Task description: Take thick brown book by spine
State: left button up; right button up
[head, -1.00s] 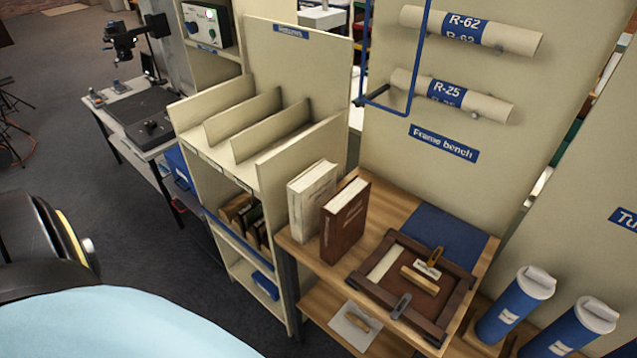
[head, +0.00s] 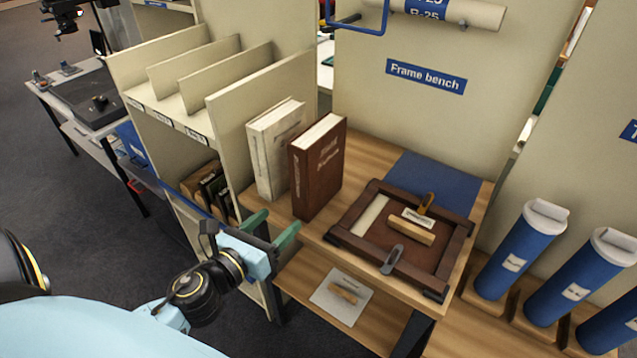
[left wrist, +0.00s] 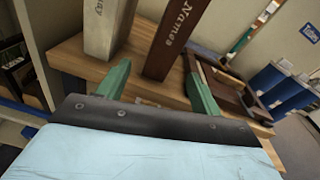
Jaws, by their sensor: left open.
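The thick brown book (head: 316,172) stands upright on the wooden bench, to the right of a cream book (head: 270,152). Its spine with light lettering faces the front. In the left wrist view the brown book (left wrist: 170,42) shows its lower spine beyond and between my fingers. My left gripper (head: 272,228) is open and empty, just in front of the bench edge, below and short of the brown book. Its two green fingers are apart, and they also show in the left wrist view (left wrist: 158,85). The right gripper is not in view.
A dark wooden frame (head: 335,237) with small tools lies on the bench (head: 304,228), right of the books. A cream shelf with dividers (head: 255,100) stands left. Blue tubes (head: 520,250) stand at the right. A lower shelf holds a small pad (head: 342,300).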

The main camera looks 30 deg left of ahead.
aim_at(301, 191)
pick_arm(q)
jog(key=w+r+m, duration=0.1)
jog(key=r, duration=0.1)
jog(key=w+d+r+m+t+h, duration=0.1)
jog(key=w+r, duration=0.1)
jog(key=shift+w+d+m, duration=0.15)
jog(key=shift+d+m, duration=0.05)
jog(key=shift+m, duration=0.1)
jog(key=w, duration=0.3)
jog(key=shift+w+d+f+p, duration=0.1)
jog(key=shift+w+f+p, duration=0.05)
jog(key=shift+w+p, duration=0.25)
jog(key=shift+w, duration=3.05)
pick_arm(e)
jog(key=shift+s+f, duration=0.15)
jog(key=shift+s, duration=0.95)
pick_arm(q)
grip_shut()
jog(key=shift+r, duration=0.2)
